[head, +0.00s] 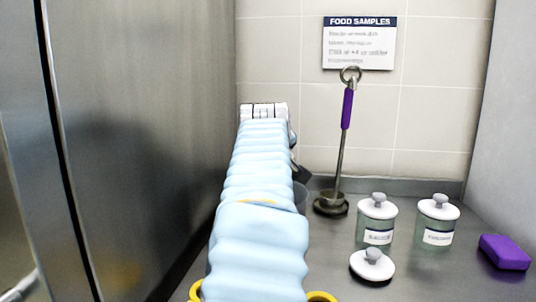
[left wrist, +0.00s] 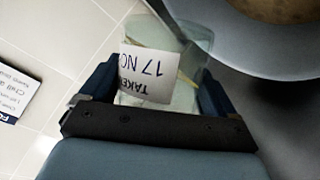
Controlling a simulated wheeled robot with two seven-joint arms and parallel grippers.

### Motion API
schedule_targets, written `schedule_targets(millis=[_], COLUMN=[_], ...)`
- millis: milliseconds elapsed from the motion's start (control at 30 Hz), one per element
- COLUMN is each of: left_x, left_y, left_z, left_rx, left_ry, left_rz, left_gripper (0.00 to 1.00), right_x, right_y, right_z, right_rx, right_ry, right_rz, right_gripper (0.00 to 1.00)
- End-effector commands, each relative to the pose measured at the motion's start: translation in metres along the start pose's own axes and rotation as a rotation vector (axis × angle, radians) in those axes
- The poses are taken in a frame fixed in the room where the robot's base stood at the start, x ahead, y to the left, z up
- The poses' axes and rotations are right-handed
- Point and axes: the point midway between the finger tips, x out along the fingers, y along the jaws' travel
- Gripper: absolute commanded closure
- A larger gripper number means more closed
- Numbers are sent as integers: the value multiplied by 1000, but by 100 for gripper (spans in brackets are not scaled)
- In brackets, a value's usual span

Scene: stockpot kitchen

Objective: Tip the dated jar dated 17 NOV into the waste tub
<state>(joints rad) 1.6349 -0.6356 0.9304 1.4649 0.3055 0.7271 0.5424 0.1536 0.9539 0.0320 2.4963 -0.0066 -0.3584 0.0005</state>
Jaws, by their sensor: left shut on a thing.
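My left gripper (left wrist: 157,85) is shut on a clear jar (left wrist: 190,98), with a finger on each side. Its white label (left wrist: 148,72) reads upside down in the left wrist view, with "TAKE" and "17 NO" legible. Pale yellowish matter shows inside the jar. A round grey rim (left wrist: 228,22) with brown contents is at the upper right, probably the waste tub. In the head view my light blue sleeved left arm hides the held jar and most of the gripper. A clear container edge (head: 300,195) shows just right of the arm. My right gripper is not in view.
Two lidded, labelled jars (head: 377,222) (head: 437,222) stand on the right of the steel counter. A loose white lid (head: 372,266) lies before them. A purple block (head: 504,252) is far right. A purple-handled tool (head: 346,110) stands against the wall below a food samples sign (head: 359,45).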

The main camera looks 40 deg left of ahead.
Motion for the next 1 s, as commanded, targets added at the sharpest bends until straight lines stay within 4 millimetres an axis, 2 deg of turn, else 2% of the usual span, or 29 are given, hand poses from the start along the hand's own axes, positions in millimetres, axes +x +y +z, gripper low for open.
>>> schedule_targets(millis=[100, 267, 300, 567, 733, 1000], left_x=[1, 5, 8, 12, 9, 6], left_y=[-2, -11, -15, -27, -32, -37], left_z=[1, 5, 9, 10, -1, -11], left_rx=[-254, -562, -604, -871, -1108, -1289], left_ry=[-78, -171, -185, -266, -338, -388], left_rz=[105, 232, 254, 364, 462, 536], left_gripper=[68, 68, 68, 68, 68, 68], right_x=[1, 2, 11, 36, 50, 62], right_y=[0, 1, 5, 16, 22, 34], right_z=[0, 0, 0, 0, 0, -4], right_rx=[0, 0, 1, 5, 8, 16], right_ry=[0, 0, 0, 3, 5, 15], right_rz=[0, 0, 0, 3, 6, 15], right_gripper=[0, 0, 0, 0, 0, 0])
